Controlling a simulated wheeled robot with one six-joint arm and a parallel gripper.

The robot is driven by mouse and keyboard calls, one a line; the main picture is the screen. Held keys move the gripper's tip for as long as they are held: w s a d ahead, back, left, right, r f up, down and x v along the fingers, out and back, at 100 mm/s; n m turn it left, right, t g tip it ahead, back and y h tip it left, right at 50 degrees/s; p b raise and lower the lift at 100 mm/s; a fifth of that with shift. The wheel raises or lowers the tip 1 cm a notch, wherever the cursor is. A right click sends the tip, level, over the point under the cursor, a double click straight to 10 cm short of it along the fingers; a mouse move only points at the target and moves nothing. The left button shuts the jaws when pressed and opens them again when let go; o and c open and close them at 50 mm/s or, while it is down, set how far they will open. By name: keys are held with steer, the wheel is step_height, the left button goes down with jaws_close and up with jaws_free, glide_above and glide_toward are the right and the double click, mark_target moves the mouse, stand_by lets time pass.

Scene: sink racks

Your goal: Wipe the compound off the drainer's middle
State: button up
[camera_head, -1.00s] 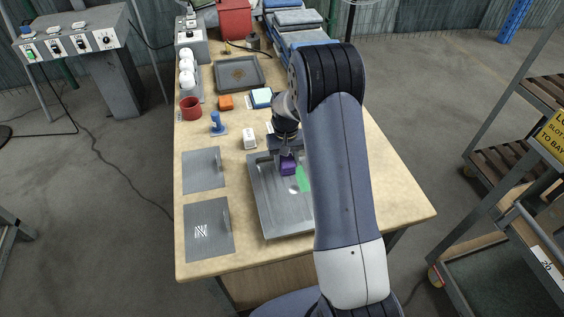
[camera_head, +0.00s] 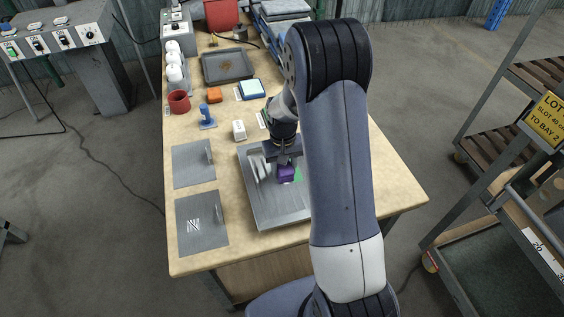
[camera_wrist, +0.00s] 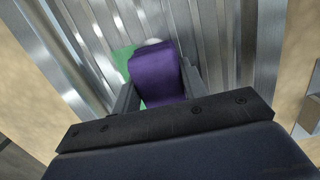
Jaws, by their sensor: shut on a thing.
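The drainer (camera_head: 275,210) is a ribbed grey metal tray near the front of the table, partly hidden by my arm. My gripper (camera_head: 284,165) is over its middle, shut on a purple block-like wiper (camera_head: 287,174). In the wrist view the wiper (camera_wrist: 155,72) sits between the two fingers, against or just above the ribs; I cannot tell which. A green patch (camera_head: 298,175) shows on the drainer beside the wiper. The wrist view shows green (camera_wrist: 123,62) at the wiper's left and a small whitish spot near its far edge. The rest of the patch is hidden under the wiper.
Two grey plates (camera_head: 193,164) (camera_head: 201,224) lie left of the drainer. A white block (camera_head: 239,130), a blue-handled tool (camera_head: 207,117), a red mug (camera_head: 179,101) and a dark tray (camera_head: 228,67) stand farther back. A cart (camera_head: 500,215) is off to the right.

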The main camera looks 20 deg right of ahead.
mark_target(299, 194)
steer(key=shift+s, duration=2.15)
steer(key=shift+s+f+b, duration=0.1)
steer(key=shift+s+b, duration=0.35)
steer(key=shift+s, duration=1.4)
steer(key=shift+w+r+p, duration=0.2)
steer(key=shift+w+p, duration=0.1)
steer(key=shift+w, duration=1.55)
steer(key=shift+w+f, duration=0.2)
steer(key=shift+w, duration=5.15)
steer(key=shift+d+p, duration=0.3)
steer(key=shift+d, duration=0.75)
steer(key=shift+s+r, duration=0.2)
steer(key=shift+s, duration=1.55)
steer(key=shift+s+f+b, duration=0.15)
steer(key=shift+s+b, duration=0.35)
steer(key=shift+s, duration=3.1)
steer(key=shift+s+b, duration=0.4)
steer(key=shift+s, duration=1.4)
steer(key=shift+w+p, duration=0.35)
steer(key=shift+w, duration=3.35)
